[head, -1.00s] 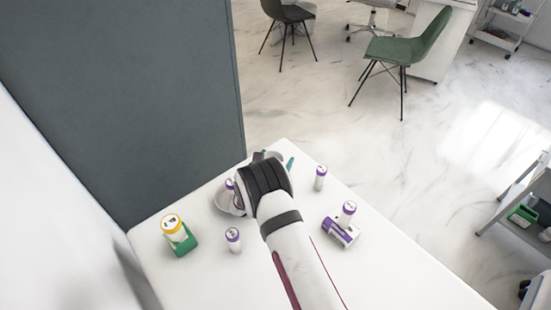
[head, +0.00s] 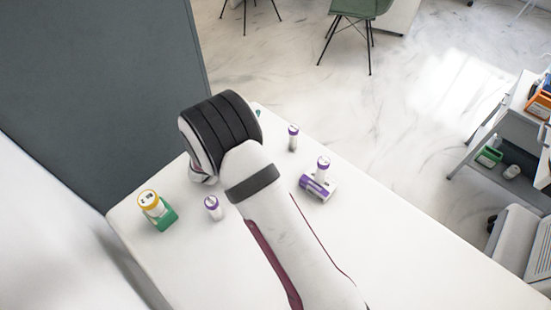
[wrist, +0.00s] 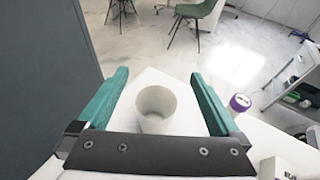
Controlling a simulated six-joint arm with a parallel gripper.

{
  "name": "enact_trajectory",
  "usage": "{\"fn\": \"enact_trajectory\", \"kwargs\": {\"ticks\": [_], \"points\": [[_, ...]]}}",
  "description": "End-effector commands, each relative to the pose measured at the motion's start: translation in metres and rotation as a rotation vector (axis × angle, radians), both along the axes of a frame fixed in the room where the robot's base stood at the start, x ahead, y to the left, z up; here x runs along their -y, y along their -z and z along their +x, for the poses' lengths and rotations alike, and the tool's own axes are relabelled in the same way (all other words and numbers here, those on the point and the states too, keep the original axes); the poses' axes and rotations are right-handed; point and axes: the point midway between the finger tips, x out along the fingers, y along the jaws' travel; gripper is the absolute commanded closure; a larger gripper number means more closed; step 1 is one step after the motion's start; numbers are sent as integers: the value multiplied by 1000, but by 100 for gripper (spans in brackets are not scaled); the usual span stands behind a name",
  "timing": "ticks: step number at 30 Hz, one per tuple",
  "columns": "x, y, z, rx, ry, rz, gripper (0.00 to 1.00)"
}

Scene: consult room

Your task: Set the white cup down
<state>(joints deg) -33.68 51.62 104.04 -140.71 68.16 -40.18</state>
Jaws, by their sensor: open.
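The white cup (wrist: 156,122) stands upright on the white table in the wrist view, its open mouth facing up. It sits between the two teal fingers of my gripper (wrist: 160,76), with a gap showing on each side. My gripper is open and holds nothing. In the head view my arm hides the cup, and only a bit of teal finger (head: 258,113) shows past the wrist.
On the white table (head: 150,262) stand a yellow-capped container (head: 148,199) in a green holder (head: 165,218), purple-capped tubes (head: 213,208) (head: 293,137) (head: 322,168) and a purple-white box (head: 318,188). A grey panel (head: 90,90) borders the left. The front table area is clear.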

Motion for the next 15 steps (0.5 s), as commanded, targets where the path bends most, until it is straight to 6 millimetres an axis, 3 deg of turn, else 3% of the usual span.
{"fn": "enact_trajectory", "kwargs": {"ticks": [2, 3, 5, 6, 8, 9, 10, 12, 14, 15], "points": [[13, -9, -1, 10, 51, 33, 0], [33, -22, -4, 24, 131, 83, 0], [82, -51, -18, 62, 336, 214, 0], [124, -72, -40, 101, 524, 338, 0], [187, -98, -94, 180, 861, 560, 0], [220, -108, -141, 243, 1105, 724, 0], [237, -113, -181, 295, 1295, 853, 0], [245, -111, -271, 411, 1733, 1150, 0], [226, -106, -330, 487, 2061, 1370, 0], [207, -103, -358, 521, 2251, 1495, 0]]}}
